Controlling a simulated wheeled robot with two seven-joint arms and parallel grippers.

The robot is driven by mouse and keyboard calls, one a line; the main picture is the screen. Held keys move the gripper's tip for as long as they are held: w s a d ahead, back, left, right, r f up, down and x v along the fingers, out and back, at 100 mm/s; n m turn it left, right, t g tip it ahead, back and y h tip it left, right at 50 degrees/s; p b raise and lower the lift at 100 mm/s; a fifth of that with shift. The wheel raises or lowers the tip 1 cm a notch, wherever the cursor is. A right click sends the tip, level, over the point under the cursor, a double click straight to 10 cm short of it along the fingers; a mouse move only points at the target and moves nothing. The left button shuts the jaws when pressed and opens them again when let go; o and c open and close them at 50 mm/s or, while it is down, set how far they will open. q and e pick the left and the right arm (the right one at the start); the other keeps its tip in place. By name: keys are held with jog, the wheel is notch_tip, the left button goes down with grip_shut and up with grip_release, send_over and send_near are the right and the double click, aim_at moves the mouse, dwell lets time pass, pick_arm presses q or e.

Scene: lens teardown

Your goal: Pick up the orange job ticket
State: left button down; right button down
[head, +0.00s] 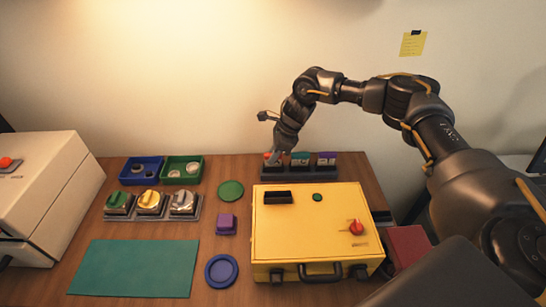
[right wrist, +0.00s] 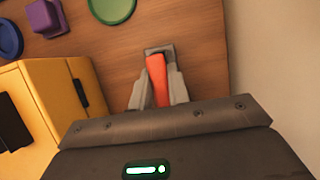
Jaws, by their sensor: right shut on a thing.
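The orange job ticket (right wrist: 157,78) stands between the two fingers of my right gripper (right wrist: 158,95) in the right wrist view. The fingers are shut on it. In the head view my right gripper (head: 274,155) is at the left end of a dark rack (head: 300,173) at the back of the table, and only a bit of orange (head: 267,155) shows beside it. I cannot tell whether the ticket is still seated in the rack. A teal ticket (head: 300,157) and a purple ticket (head: 326,157) stand to its right. My left gripper is not in view.
A yellow case (head: 280,240) stands in front of the rack. Blue (head: 141,163) and green (head: 192,162) trays are at back left. A green disc (head: 231,190), purple block (head: 226,224) and blue dish (head: 221,271) lie mid-table. The wall is close behind.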

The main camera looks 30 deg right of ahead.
jog(key=shift+w+r+b, duration=0.1)
jog(key=shift+r+b, duration=0.3)
jog(key=shift+r, duration=0.05)
jog(key=r, duration=0.1)
jog(key=r+b, duration=0.1)
jog(key=shift+s+a+r, duration=0.1)
jog(key=shift+s+r, duration=0.2)
jog(key=s+a+r, duration=0.4)
jog(key=s+r, duration=0.8)
jog(key=r, duration=0.2)
jog(key=shift+s+a+r+p, duration=0.15)
jog(key=shift+s+r+p, duration=0.05)
jog(key=shift+s+p, duration=0.2)
